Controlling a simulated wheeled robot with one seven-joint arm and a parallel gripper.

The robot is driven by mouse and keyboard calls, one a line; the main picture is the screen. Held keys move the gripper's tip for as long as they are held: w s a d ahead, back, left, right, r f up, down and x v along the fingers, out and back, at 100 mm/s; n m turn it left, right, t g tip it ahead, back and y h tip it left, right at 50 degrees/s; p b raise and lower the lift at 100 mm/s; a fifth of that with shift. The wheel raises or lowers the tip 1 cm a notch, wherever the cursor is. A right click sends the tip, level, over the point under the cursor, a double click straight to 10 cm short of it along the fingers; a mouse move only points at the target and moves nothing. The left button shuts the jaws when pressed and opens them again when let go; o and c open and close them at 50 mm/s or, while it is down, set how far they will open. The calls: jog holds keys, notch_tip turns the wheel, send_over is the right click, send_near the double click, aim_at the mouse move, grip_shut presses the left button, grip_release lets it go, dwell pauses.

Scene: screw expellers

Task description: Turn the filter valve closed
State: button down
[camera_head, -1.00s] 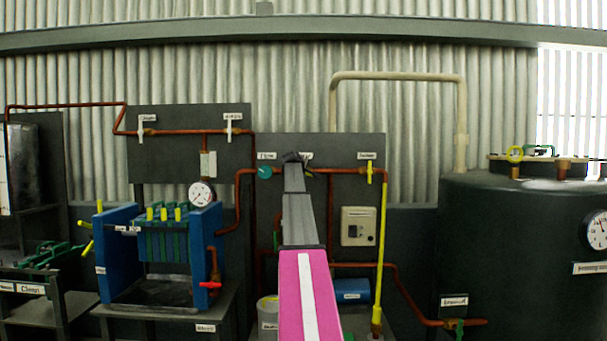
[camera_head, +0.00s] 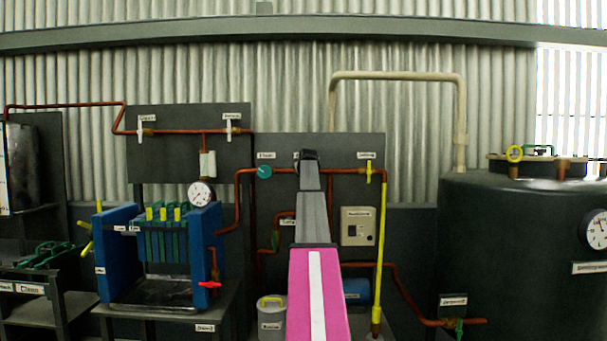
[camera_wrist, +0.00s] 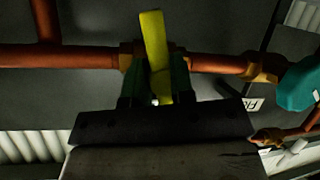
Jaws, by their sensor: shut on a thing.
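A yellow valve lever (camera_wrist: 154,52) on a copper pipe (camera_wrist: 62,57) stands close in the wrist view, slightly tilted. My gripper (camera_wrist: 155,88), with green fingers, is shut on the lever's lower part. In the head view my gripper (camera_head: 309,157) covers this lever and the label above it. A teal round handle (camera_wrist: 300,84) is at the right of the wrist view, by a partly hidden label (camera_wrist: 254,104). The teal handle also shows left of my gripper in the head view (camera_head: 264,171). I cannot read the held valve's own label.
Another yellow lever (camera_head: 369,172) stands right of my gripper on the same pipe, above a yellow vertical pipe (camera_head: 380,250). A control box (camera_head: 357,226) is on the panel below. A blue filter press (camera_head: 119,255) stands left and a dark tank (camera_head: 510,255) right.

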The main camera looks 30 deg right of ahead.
jog(key=shift+a+f+m+t+y, duration=0.2)
jog(key=shift+m+t+y, duration=0.3)
jog(key=shift+m+y, duration=0.35)
jog(key=shift+a, duration=0.1)
jog(key=c, duration=1.1)
grip_release()
jog(key=shift+a+r, duration=0.1)
jog(key=shift+o, duration=0.2)
jog(key=shift+s+d+r, duration=0.1)
jog(key=shift+d, duration=0.1)
jog(key=v, duration=1)
jog(key=shift+s+a, duration=0.25)
jog(key=shift+s, duration=0.05)
